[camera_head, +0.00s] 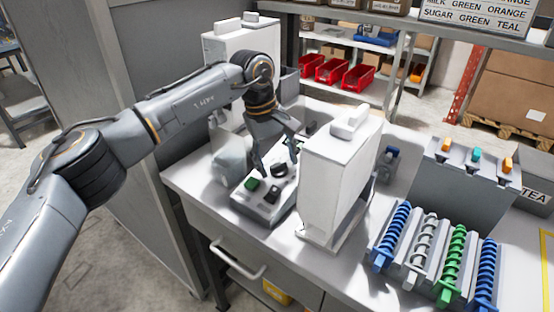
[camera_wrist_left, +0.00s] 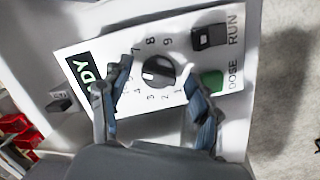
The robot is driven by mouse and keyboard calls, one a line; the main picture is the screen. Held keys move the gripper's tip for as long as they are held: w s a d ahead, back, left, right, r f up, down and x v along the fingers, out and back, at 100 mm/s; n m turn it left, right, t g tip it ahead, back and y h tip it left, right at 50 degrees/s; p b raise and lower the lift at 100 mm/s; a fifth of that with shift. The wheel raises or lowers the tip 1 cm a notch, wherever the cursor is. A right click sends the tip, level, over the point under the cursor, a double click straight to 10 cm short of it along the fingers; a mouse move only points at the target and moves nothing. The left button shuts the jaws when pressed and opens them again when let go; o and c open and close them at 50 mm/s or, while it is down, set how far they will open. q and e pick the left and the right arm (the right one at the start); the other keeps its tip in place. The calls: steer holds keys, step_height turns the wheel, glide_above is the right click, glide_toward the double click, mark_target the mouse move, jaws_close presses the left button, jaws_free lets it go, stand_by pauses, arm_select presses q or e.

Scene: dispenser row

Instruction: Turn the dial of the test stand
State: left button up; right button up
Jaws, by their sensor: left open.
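The test stand (camera_head: 246,203) is a low grey panel on the counter between two tall white machines. Its round black dial (camera_wrist_left: 158,72) has a light pointer line and is ringed by printed numbers. The dial also shows in the head view (camera_head: 278,170), under my left gripper. My left gripper (camera_wrist_left: 156,84) is open, with one finger on each side of the dial. A gap shows between dial and fingers; contact cannot be told. A green button (camera_wrist_left: 212,80), a black rocker switch (camera_wrist_left: 209,37) and a dark display (camera_wrist_left: 80,72) are on the panel. My right gripper is not in view.
A tall white machine (camera_head: 341,170) stands close right of the panel, another (camera_head: 240,50) behind it to the left. Coil dispensers (camera_head: 457,255) are at the right. Red bins (camera_head: 330,70) sit on a shelf behind. Little free room surrounds the panel.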

arm_select(q)
steer(key=shift+r, duration=0.1)
steer(key=v, duration=1.1)
steer(key=shift+a+r, duration=0.15)
steer(key=shift+r, duration=0.2)
